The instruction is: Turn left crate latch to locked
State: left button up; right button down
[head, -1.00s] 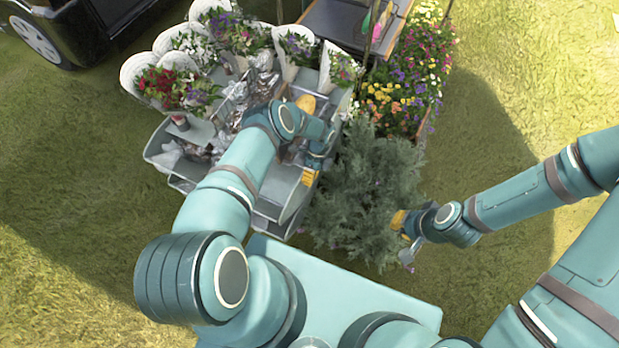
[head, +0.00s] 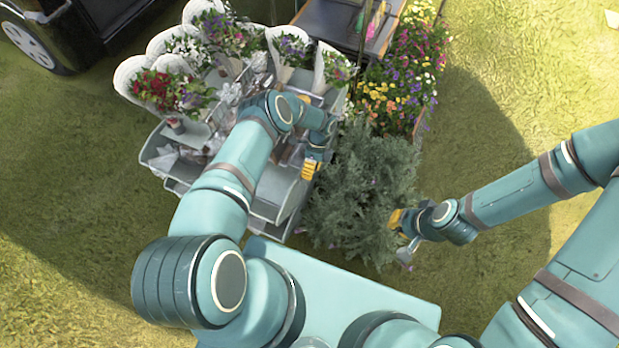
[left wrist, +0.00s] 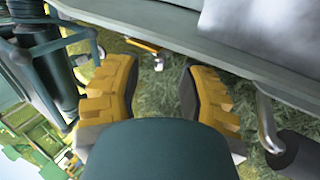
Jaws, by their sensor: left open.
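My left gripper (head: 309,170) is at the right side of the grey flower cart (head: 276,186), pointing down. In the left wrist view its two yellow fingers (left wrist: 160,100) are spread, with only grass visible between them. A small orange-tipped bar with a metal piece (left wrist: 144,45) shows beyond the fingertips, below the grey shelf edge; I cannot tell whether it is the crate latch. A bent metal rod with a dark grip (left wrist: 268,122) is to the right of the fingers. My right gripper (head: 398,222) hangs beside the green bush, its jaw state unclear.
A bushy grey-green plant (head: 360,195) stands between my grippers. White-wrapped bouquets (head: 165,90) line the cart's back. A bed of colourful flowers (head: 410,75) is behind the bush. Open grass (head: 530,70) lies at the right.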

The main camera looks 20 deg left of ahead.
pick_arm(q)
jog(key=v, duration=0.8)
jog(key=shift+d, duration=0.15)
